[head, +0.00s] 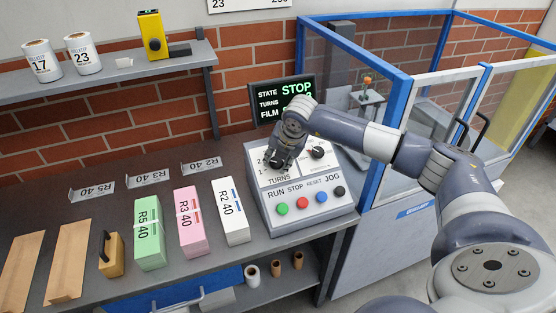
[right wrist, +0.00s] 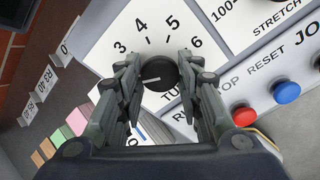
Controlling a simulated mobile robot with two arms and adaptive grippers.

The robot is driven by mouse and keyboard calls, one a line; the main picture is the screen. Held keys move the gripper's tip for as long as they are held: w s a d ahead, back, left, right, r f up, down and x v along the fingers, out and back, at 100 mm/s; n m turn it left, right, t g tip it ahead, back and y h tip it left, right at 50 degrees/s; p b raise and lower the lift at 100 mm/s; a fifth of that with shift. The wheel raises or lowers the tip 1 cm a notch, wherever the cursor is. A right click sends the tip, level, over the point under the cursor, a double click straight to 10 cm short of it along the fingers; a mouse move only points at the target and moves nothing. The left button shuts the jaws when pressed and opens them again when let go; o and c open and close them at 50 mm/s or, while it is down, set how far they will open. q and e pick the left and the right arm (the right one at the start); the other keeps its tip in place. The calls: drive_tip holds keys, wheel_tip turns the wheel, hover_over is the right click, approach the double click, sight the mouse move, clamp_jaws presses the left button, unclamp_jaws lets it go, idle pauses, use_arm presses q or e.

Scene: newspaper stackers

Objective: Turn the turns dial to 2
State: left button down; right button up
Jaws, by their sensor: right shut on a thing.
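The turns dial is a round black knob (right wrist: 158,73) on a white plate, seen in the right wrist view. The numbers 3, 4, 5 and 6 show around it; lower numbers are hidden behind a finger. A white line on the knob points to the picture's left, toward the hidden part of the scale. My right gripper (right wrist: 160,84) has its fingers closed on both sides of the knob. In the head view my right gripper (head: 281,163) covers the dial on the control panel (head: 298,215). My left gripper is not in view.
The stretch knob (head: 317,152) sits right of my gripper, with coloured buttons (head: 302,204) below. A screen (head: 268,103) behind reads STATE STOP; its TURNS value is hidden by my arm. A blue-framed enclosure (head: 375,60) is right.

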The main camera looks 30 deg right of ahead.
drive_tip(key=o, duration=1.1)
drive_tip(key=shift+r, duration=0.1)
drive_tip(key=v, duration=1.1)
drive_tip(key=shift+s+r, duration=0.25)
drive_tip(key=shift+r, duration=0.1)
